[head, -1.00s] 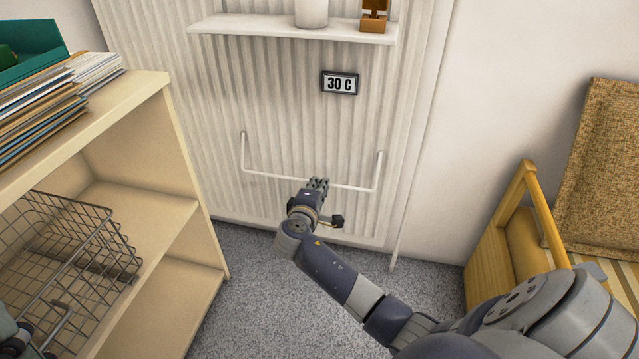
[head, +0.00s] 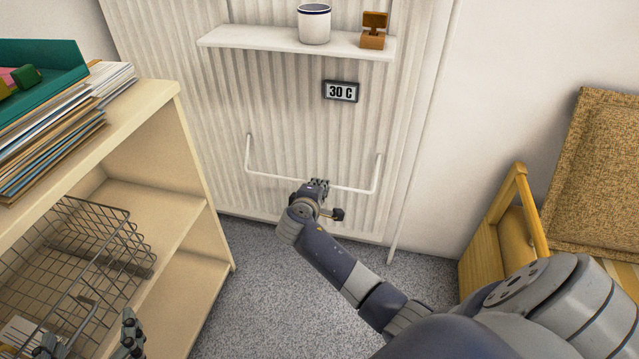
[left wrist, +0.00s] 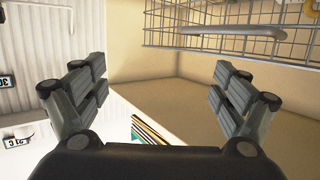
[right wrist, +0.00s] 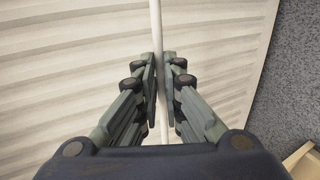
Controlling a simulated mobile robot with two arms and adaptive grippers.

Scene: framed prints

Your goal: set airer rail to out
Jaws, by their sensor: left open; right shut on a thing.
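The airer rail (head: 352,189) is a thin white U-shaped bar on the front of the white ribbed radiator panel (head: 290,120). My right gripper (head: 318,184) is at the middle of the rail's long bar. In the right wrist view, my right gripper (right wrist: 164,75) is shut on the rail (right wrist: 157,28), which runs between its fingers. My left gripper (head: 92,342) is at the lower left of the head view, beside the shelf unit. In the left wrist view, my left gripper (left wrist: 160,90) is open, with nothing between its fingers.
A shelf (head: 260,38) above the rail holds a white mug (head: 314,24) and a small wooden object (head: 374,32). A display (head: 341,91) reads 30 C. A cream shelf unit (head: 190,170) with a wire basket (head: 120,238) stands left. A wooden crate (head: 490,250) stands right.

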